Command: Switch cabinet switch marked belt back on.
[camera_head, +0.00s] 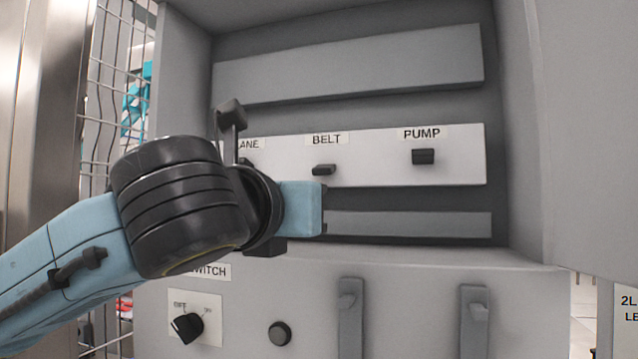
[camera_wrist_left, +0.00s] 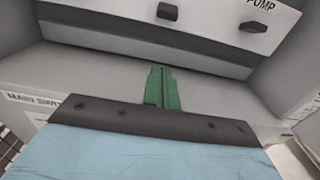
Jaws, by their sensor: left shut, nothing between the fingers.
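The belt switch (camera_head: 324,169) is a small black lever under the BELT label (camera_head: 326,139) on a white strip inside the open cabinet. It looks flatter and sits lower under its label than the pump switch (camera_head: 423,156). In the left wrist view the belt switch (camera_wrist_left: 167,11) is at the top, beyond the fingers. My left gripper's body (camera_head: 301,209) is just below and left of the belt switch in the head view; its fingertips are hidden there. In the left wrist view the left gripper (camera_wrist_left: 160,70) shows green fingers shut together and empty, apart from the switch.
The lane switch under the partly covered label (camera_head: 249,144) is mostly hidden by my left arm. Grey ducts (camera_head: 350,68) run above and below the strip. The open door (camera_head: 590,130) bounds the right. Below are the main switch dial (camera_head: 187,326) and two handles (camera_head: 350,315).

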